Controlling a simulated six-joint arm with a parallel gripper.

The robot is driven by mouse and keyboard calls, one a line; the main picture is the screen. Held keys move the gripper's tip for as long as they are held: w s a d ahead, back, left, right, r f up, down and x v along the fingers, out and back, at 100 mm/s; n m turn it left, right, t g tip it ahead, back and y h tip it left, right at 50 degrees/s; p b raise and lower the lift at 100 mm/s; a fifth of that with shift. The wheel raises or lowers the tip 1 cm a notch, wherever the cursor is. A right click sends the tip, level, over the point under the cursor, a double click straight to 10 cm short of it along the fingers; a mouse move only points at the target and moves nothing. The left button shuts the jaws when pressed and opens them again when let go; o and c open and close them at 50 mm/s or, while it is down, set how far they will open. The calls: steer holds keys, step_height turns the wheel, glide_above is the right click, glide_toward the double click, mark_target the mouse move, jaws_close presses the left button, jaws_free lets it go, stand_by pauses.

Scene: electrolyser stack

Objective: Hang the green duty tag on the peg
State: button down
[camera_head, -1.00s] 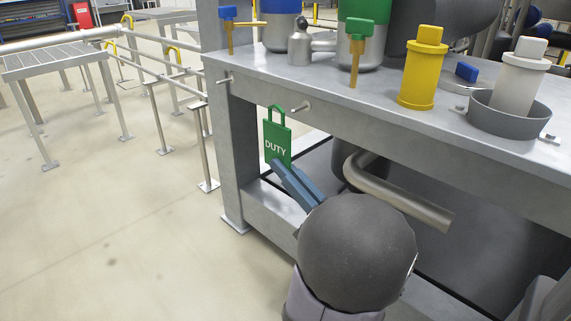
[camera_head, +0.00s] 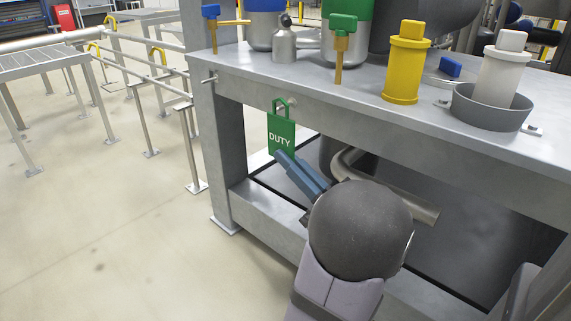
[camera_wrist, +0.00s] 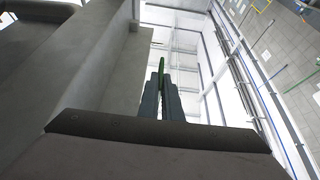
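The green duty tag (camera_head: 281,136), marked "DUTY" in white, hangs upright in front of the bench's front edge, with its handle loop at the top. My gripper (camera_head: 284,158) is shut on the tag's lower edge. In the wrist view the fingers (camera_wrist: 163,92) hold the tag (camera_wrist: 161,66), seen edge-on as a thin green strip. A short metal peg (camera_head: 292,102) sticks out of the bench's front edge right by the loop and is partly covered. I cannot tell whether the loop is around the peg or in front of it. A second peg (camera_head: 209,79) at the left corner is bare.
On the grey bench (camera_head: 365,112) stand a yellow cylinder (camera_head: 405,65), a white cylinder in a grey cup (camera_head: 490,118), a green-handled valve (camera_head: 341,45) and a blue-handled valve (camera_head: 213,27). A bent pipe (camera_head: 350,165) lies under the bench.

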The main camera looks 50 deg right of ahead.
steer(key=shift+d+f, duration=0.35)
steer(key=shift+d+f, duration=0.1)
stand_by(0.6)
steer(key=c, duration=1.9)
jaws_free()
steer(key=shift+o, duration=0.2)
